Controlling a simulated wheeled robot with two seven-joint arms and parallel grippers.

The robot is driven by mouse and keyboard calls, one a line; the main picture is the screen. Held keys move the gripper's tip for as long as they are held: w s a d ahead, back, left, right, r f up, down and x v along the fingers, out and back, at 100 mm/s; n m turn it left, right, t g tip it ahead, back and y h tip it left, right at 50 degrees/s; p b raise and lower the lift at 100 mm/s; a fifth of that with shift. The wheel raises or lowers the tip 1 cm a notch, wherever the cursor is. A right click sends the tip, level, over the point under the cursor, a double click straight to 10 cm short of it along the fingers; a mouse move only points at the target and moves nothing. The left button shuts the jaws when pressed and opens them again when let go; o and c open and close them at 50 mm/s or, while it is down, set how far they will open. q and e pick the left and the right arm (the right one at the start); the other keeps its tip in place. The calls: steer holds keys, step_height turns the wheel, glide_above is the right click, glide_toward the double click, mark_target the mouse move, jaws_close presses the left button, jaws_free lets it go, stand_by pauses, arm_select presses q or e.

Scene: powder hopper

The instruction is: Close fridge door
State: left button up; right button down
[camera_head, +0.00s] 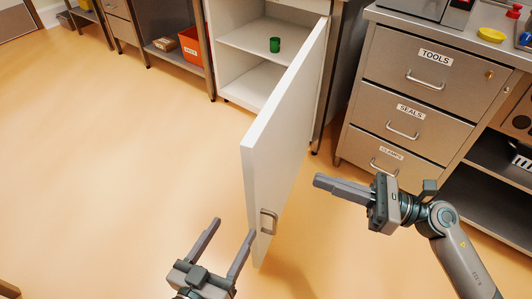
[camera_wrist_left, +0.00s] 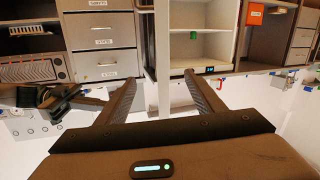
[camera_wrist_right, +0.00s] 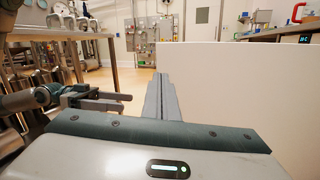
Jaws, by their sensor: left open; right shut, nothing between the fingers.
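The white fridge (camera_head: 229,65) stands open at the back in the head view. Its door (camera_head: 285,120) swings out toward me, hinged at the fridge's right side. The door handle (camera_head: 268,222) is on its outer, right face near the free edge. My left gripper (camera_head: 230,229) is open and empty, left of the free edge; its right finger appears close to the edge, contact unclear. In the left wrist view the door (camera_wrist_left: 163,50) shows edge-on between the fingers' directions. My right gripper (camera_head: 318,181) is shut and empty, on the outer side, apart from the door. The door (camera_wrist_right: 250,90) fills the right wrist view's right side.
A green cup (camera_head: 275,45) stands on a fridge shelf. A grey drawer cabinet (camera_head: 405,110) stands right of the fridge, behind my right gripper. A steel bench with an orange bin (camera_head: 190,46) stands left. The floor (camera_head: 110,150) left of the door is clear.

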arm_select(q)
steer(key=s+f, duration=0.1)
steer(key=s+f+g, duration=0.1)
steer(key=f, duration=0.1)
steer(key=shift+s+a+g+y, duration=0.2)
steer(key=shift+s+g+y, duration=0.1)
arm_select(e)
steer(key=shift+w+d+f+n+h, duration=0.8)
steer(key=shift+w+d+f, duration=0.05)
steer(key=shift+d, duration=0.15)
steer(key=shift+a, duration=0.1)
steer(key=p, duration=0.2)
glide_toward(260, 160)
steer(key=x, duration=0.4)
steer(key=shift+w+a+f, duration=0.15)
steer(key=shift+a, duration=0.2)
arm_select(q)
steer(key=shift+s+a+f+g+y, duration=0.15)
steer(key=shift+s+a+f+g, duration=0.2)
steer(key=shift+f+g, duration=0.35)
steer(key=shift+s+a+f+g+y, duration=0.25)
steer(key=shift+s+f+g, duration=0.2)
steer(key=shift+f, duration=0.55)
steer(key=shift+s+a+f+g+y, duration=0.1)
steer(key=shift+s+a+f+g, duration=0.25)
steer(key=shift+f+g, duration=0.35)
arm_select(e)
steer(key=shift+x, duration=0.85)
